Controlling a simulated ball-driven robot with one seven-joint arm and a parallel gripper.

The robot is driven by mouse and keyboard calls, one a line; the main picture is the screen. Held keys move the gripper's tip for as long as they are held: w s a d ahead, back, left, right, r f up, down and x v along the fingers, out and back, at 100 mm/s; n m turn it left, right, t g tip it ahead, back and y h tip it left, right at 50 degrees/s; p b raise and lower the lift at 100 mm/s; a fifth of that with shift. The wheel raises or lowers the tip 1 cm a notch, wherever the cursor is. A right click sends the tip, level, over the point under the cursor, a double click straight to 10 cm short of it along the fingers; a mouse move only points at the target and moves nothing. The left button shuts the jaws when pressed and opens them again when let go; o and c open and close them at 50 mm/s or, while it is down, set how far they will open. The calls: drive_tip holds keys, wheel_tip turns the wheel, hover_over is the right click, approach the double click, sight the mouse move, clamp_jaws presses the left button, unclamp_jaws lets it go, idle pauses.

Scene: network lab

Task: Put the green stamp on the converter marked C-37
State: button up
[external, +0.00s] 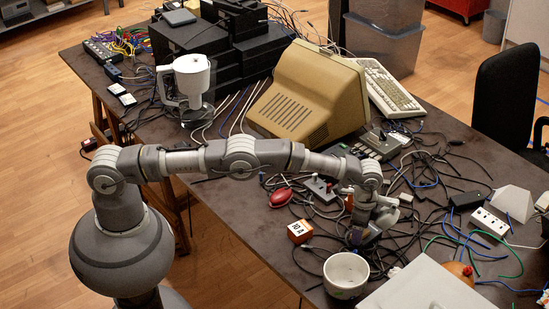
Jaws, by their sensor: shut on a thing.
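My gripper (358,234) is at the end of the arm, low over the cable-strewn front part of the table, just above and behind a white bowl. It is shut on a small dark, brownish thing, mostly hidden by the fingers. I cannot tell whether this is the green stamp; no green stamp shows clearly elsewhere. Small dark boxes with white tops (117,89) lie at the table's far left and may be converters. Their markings are too small to read, so I cannot make out C-37.
The white bowl (346,274), an orange block marked 10 A (299,231) and a red oval thing (281,197) lie near my gripper. A beige monitor (309,95) and a white coffee maker (187,85) stand farther back. Loose cables cover the right side. The table's front-left strip is bare.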

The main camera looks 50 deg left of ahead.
drive_tip(key=shift+f, duration=0.15)
drive_tip(key=o, duration=1.1)
drive_tip(key=shift+c, duration=0.2)
